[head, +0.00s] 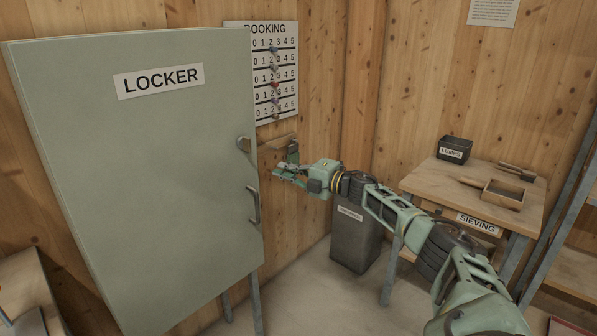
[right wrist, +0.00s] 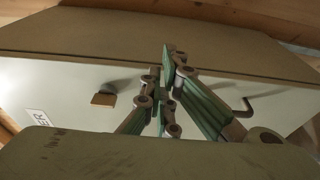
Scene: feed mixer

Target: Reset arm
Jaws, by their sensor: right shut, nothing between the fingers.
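My right gripper (head: 288,170) is shut and empty. The locker door appears closed. My right arm stretches in from the lower right. My left gripper is out of view.
A wooden sieving table (head: 420,183) stands at the right with a dark lumps bin (head: 455,149) and a sieve box (head: 503,194). A grey bin (head: 355,242) stands on the floor behind my right arm. A booking board (head: 262,70) hangs on the wall.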

